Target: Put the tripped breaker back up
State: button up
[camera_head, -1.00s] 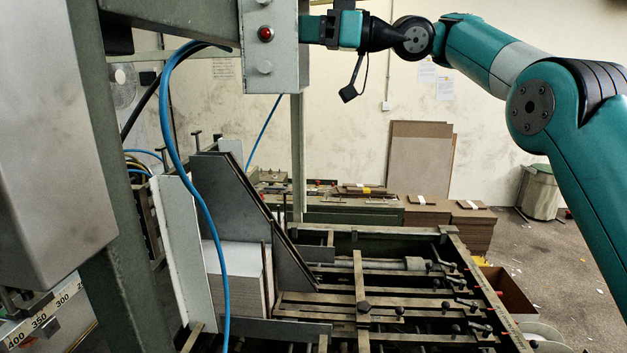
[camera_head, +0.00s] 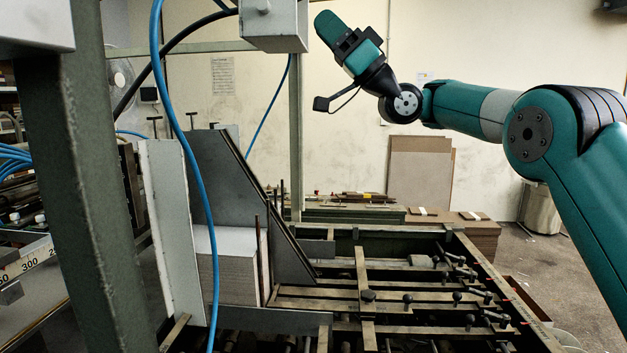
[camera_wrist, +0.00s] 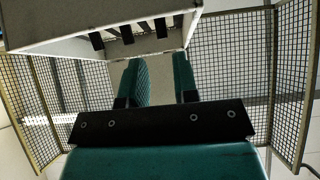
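My gripper (camera_head: 326,22) points up and to the left in the head view, just right of a grey box (camera_head: 273,28) cut off by the top edge. In the wrist view, my gripper (camera_wrist: 160,78) shows two teal fingers standing apart with nothing between them, so it is open. Above them is a pale box (camera_wrist: 45,25) seen from below, with several short dark parts (camera_wrist: 128,34) along its lower side. I cannot tell whether these are breakers or whether one is tripped. No breaker lever is clearly visible in either view.
Wire mesh panels (camera_wrist: 57,95) stand to both sides in the wrist view. A blue hose (camera_head: 190,150) and a green post (camera_head: 85,180) are at left. The feeder (camera_head: 365,275) with its board stack (camera_head: 227,265) lies below. Open air surrounds the arm before the wall.

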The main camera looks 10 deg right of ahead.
jog(key=b+v, duration=1.1)
jog(key=b, duration=0.1)
jog(key=a+f+m+t+h+p, duration=0.3)
jog(key=a+m+t+h+p, duration=0.15)
jog(key=a+h, duration=0.3)
jog(key=s+a+f+m+g+h, duration=0.1)
jog(key=s+a+f+m+h, duration=0.1)
jog(key=s+f+h, duration=0.3)
notch_tip(320, 180, down, 5)
jog(key=shift+s+a+r+m+p, duration=0.15)
jog(key=shift+s+a+m+p, duration=0.15)
jog(key=shift+a, duration=0.25)
jog(key=shift+g, duration=0.25)
jog(key=s+d+f+g+h, duration=0.2)
jog(key=s+d+f+h, duration=0.1)
jog(key=s+f, duration=0.5)
jog(key=s+d+f+m+g+h, duration=0.1)
jog(key=s+d+f+g+h, duration=0.2)
jog(key=s+f, duration=0.5)
jog(key=s+d+f+g+h, duration=0.3)
jog(key=s+f, duration=0.5)
jog(key=s, duration=0.4)
jog(key=shift+s+f+m+h, duration=0.25)
jog(key=shift+f+m+h, duration=0.1)
jog(key=shift+f+h, duration=0.1)
